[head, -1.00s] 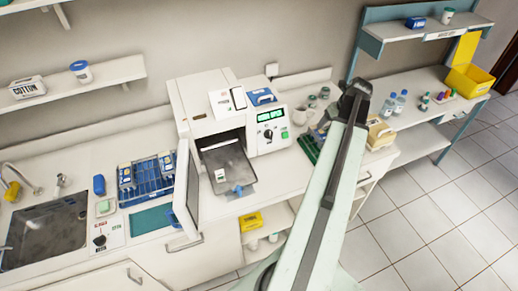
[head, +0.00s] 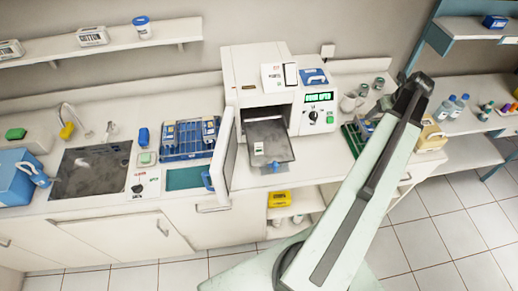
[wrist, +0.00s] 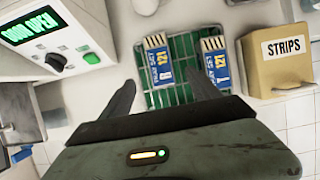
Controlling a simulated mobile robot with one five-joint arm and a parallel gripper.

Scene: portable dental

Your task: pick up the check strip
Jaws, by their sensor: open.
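A small pale strip with a dark mark (head: 259,148), which may be the check strip, lies on the grey tray (head: 282,154) pulled out of the open sterilizer (head: 262,65) in the head view. A tan box marked STRIPS (wrist: 282,62) stands at the right in the wrist view; whether strips are inside is hidden. My gripper (wrist: 163,80) is open and empty, above the counter by a green rack (wrist: 181,96) holding two blue pouches marked 121 (wrist: 157,59). In the head view my gripper (head: 416,88) is at the far end of my arm, right of the sterilizer.
The sterilizer door (head: 228,150) stands open at the left of the tray. A blue rack with pouches (head: 188,140), a teal mat (head: 187,178) and a sink (head: 90,170) are further left. Jars (head: 362,90) and bottles (head: 452,105) stand at the right.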

